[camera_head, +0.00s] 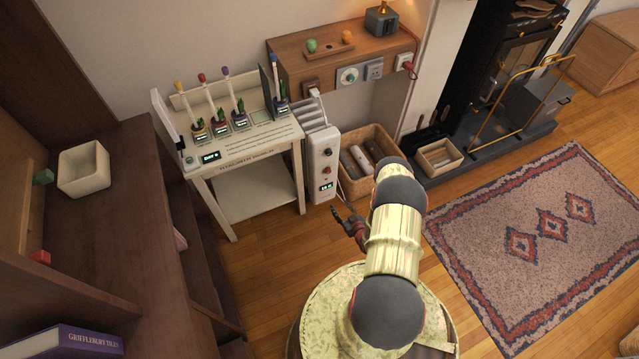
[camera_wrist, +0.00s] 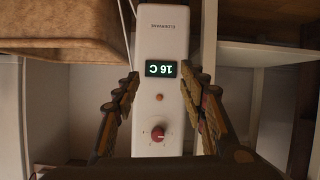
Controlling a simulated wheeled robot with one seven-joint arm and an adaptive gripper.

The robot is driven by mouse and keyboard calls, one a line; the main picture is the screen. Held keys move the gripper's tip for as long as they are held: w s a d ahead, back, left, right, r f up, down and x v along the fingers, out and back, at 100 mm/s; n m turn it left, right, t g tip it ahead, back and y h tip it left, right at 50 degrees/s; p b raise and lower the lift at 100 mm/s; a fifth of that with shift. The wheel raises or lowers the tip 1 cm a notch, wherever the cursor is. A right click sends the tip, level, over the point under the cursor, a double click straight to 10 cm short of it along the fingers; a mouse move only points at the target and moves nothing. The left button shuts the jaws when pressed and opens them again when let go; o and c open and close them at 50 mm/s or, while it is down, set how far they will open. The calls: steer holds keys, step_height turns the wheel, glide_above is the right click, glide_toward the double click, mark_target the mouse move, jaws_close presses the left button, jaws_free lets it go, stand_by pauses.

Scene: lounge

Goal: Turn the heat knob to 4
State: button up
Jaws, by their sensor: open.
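The white heater (camera_head: 321,168) stands upright on the floor beside the cream side table. Its narrow front panel shows upside down in the wrist view (camera_wrist: 162,30). The round red heat knob (camera_wrist: 158,133) is there with small marks around it, too small to read. It also shows as a small dark spot in the head view (camera_head: 327,152). A display (camera_wrist: 162,69) reads 16 C, and a small orange light (camera_wrist: 159,97) lies between it and the knob. My gripper (camera_wrist: 162,85) is open and empty, its fingers either side of the panel, apart from the knob.
The side table (camera_head: 255,165) with plant pots is left of the heater. A wooden crate (camera_head: 350,188) with rolled items stands close on its right. A wooden wall shelf (camera_head: 290,62) hangs above. Bare floor (camera_head: 265,245) lies in front, with a patterned rug (camera_head: 480,235) to the right.

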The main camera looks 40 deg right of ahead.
mark_target(329, 173)
steer(key=w+r+n+t, duration=0.1)
steer(key=w+r+t, duration=0.35)
steer(key=r, duration=0.75)
steer(key=shift+t+h, duration=0.25)
steer(key=shift+h, duration=0.15)
steer(key=b+x, duration=0.1)
steer(key=x, duration=0.1)
steer(key=b+x, duration=0.1)
steer(key=x, duration=0.4)
steer(key=shift+w+d+f+b, duration=0.1)
steer(key=shift+d+f+b, duration=0.2)
steer(key=shift+d+b, duration=0.1)
steer(key=shift+c, duration=0.6)
jaws_close()
